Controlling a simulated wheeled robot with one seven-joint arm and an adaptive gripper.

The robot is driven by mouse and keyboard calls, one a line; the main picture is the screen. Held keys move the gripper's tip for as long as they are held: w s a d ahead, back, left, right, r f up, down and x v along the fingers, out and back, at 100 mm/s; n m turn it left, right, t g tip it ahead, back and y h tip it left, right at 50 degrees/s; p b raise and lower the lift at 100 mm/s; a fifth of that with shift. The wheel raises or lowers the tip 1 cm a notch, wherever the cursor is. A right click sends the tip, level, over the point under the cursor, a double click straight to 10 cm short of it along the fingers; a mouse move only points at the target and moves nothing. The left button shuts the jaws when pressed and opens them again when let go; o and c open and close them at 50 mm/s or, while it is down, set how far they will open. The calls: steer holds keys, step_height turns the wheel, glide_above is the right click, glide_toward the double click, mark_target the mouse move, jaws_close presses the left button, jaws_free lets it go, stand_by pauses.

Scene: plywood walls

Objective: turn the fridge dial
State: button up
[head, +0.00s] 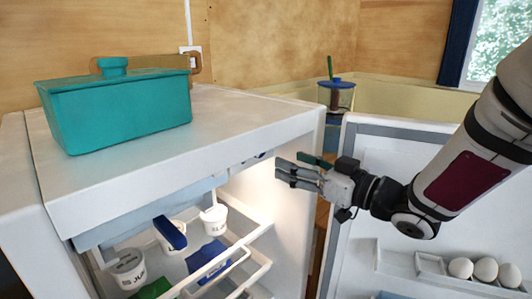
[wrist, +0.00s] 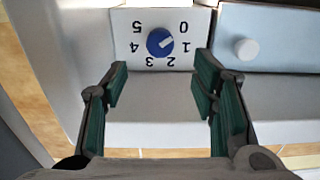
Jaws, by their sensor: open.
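The fridge dial (wrist: 160,42) is a round blue knob with a white mark, on a white panel with the numbers 0 to 5 upside down around it. The mark slants, its upper right end seemingly toward the side with 0 and 1. My gripper (wrist: 160,85) is open and empty in the wrist view, with the dial ahead of the gap between its green-padded fingers and not touched. In the head view my gripper (head: 285,170) is at the right of the open fridge's (head: 100,200) top compartment, near the small panel under its top edge.
A white round knob (wrist: 246,49) is beside the dial panel. A teal lidded pot (head: 120,110) stands on the fridge top. The open fridge door (head: 355,240), with eggs (head: 485,269) in its rack, is at the right. Cups and boxes fill the shelf below.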

steer(key=x, duration=0.9)
steer(key=shift+c, duration=0.3)
steer(key=c, duration=1.1)
